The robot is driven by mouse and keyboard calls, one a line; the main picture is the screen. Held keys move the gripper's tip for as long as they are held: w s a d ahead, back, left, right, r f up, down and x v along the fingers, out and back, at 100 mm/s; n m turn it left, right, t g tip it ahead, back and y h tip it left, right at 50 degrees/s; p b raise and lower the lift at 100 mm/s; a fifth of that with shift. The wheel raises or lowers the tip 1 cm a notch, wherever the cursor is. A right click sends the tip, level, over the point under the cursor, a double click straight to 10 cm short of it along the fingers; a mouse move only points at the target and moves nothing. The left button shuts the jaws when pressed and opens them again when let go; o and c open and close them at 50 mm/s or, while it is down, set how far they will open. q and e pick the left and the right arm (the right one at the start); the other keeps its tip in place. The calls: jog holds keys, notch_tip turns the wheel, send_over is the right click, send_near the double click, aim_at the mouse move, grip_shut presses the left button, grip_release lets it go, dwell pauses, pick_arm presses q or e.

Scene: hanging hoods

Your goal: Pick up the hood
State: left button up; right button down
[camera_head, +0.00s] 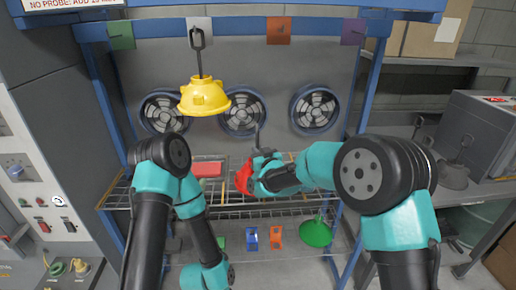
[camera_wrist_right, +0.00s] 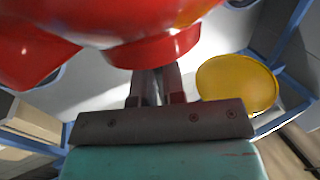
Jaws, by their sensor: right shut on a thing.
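A red hood (camera_head: 242,179) is at the tip of my right gripper (camera_head: 257,174), above the wire shelf. In the right wrist view the red hood (camera_wrist_right: 150,45) fills the top of the picture, and the gripper's fingers (camera_wrist_right: 157,85) are shut on it. A grey hook rises above it in the head view. A yellow hood (camera_head: 205,100) hangs by its hook at the upper left of the rack; it also shows in the right wrist view (camera_wrist_right: 237,84). A green hood (camera_head: 316,233) rests low on the right. My left arm folds downward at the left; its gripper is out of view.
The blue-framed rack (camera_head: 359,100) has fans (camera_head: 315,109) on its back panel and colored tags along the top. Blue (camera_head: 251,238) and orange (camera_head: 277,236) holders stand below. Grey hoods (camera_head: 453,176) sit on the right bench.

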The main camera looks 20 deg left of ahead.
jog(key=s+d+r, duration=0.1)
jog(key=s+d, duration=0.1)
jog(key=s, duration=0.7)
jog(key=shift+s+d, duration=0.2)
jog(key=shift+d, duration=0.15)
